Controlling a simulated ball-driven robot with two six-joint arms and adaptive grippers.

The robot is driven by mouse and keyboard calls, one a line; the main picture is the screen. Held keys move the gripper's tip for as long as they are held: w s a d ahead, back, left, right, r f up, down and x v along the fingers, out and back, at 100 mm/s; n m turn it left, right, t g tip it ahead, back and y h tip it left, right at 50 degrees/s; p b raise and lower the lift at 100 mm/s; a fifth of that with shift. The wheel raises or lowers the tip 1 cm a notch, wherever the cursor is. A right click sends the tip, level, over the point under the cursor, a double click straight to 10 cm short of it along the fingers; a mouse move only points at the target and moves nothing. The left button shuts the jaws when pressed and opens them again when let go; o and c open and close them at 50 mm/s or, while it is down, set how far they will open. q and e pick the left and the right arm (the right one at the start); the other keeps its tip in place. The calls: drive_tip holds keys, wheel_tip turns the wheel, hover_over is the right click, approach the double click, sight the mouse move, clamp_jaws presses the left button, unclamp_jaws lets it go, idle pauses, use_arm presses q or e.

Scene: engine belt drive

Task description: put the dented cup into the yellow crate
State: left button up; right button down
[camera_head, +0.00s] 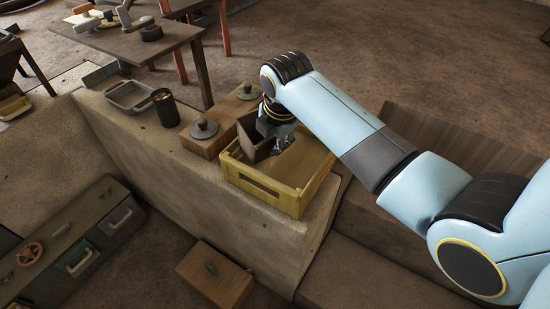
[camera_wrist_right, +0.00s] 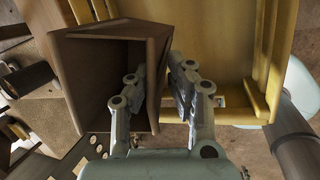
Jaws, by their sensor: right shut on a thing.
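The yellow crate (camera_head: 265,187) sits on the stone ledge, open side up; its wall also shows in the wrist view (camera_wrist_right: 225,45). My right gripper (camera_head: 281,148) is over the crate's far left part. In the wrist view my right gripper (camera_wrist_right: 160,85) has its fingers on either side of one wall of a brown open box (camera_wrist_right: 108,75). That box (camera_head: 252,138) is at the crate's far left edge; I cannot tell whether it touches it. A dark cylindrical cup (camera_head: 166,108) stands farther left on the ledge; no dent can be made out. My left gripper is not in view.
A lidded wooden box (camera_head: 206,139) and another wooden box (camera_head: 238,103) stand by the crate. A grey metal tray (camera_head: 130,97) lies beyond the dark cup. A wooden box (camera_head: 214,276) is on the floor below. A table (camera_head: 130,42) with parts stands behind.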

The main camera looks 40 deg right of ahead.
drive_tip(key=shift+w+a+f+b, duration=0.1)
drive_tip(key=shift+f+b, duration=0.3)
drive_tip(key=shift+f, duration=2.65)
drive_tip(key=shift+f, duration=0.1)
drive_tip(key=c, duration=1.2)
unclamp_jaws()
drive_tip(key=p+v, duration=0.2)
drive_tip(key=v, duration=1)
